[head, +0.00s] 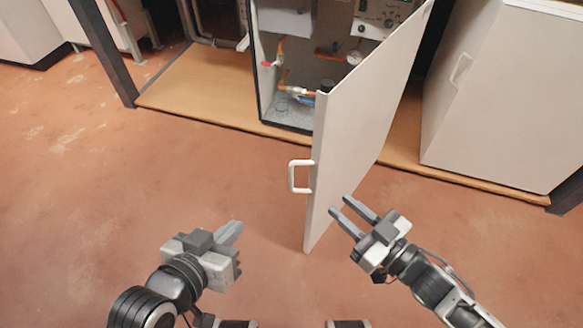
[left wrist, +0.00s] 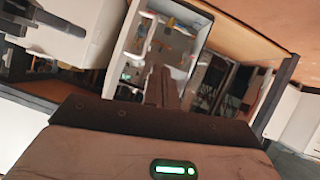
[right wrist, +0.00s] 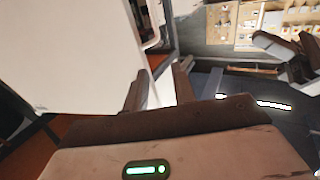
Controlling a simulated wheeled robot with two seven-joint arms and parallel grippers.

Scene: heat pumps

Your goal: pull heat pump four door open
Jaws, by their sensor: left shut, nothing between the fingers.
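The heat pump cabinet (head: 262,62) stands open at the top middle of the head view, its pipes and gauges showing. Its white door (head: 360,110) is swung far out towards me, the free edge nearest. A white handle (head: 299,177) sticks out to the left of that edge. My right gripper (head: 341,208) is open, just right of the door's lower part; I cannot tell whether it touches. The door also fills the left of the right wrist view (right wrist: 65,55). My left gripper (head: 233,232) is shut and empty, left of the door and clear of the handle.
Another white cabinet (head: 510,95) stands to the right on the wooden plinth (head: 195,85). A dark post (head: 103,50) rises at the upper left. The red floor (head: 180,180) left of the door is clear.

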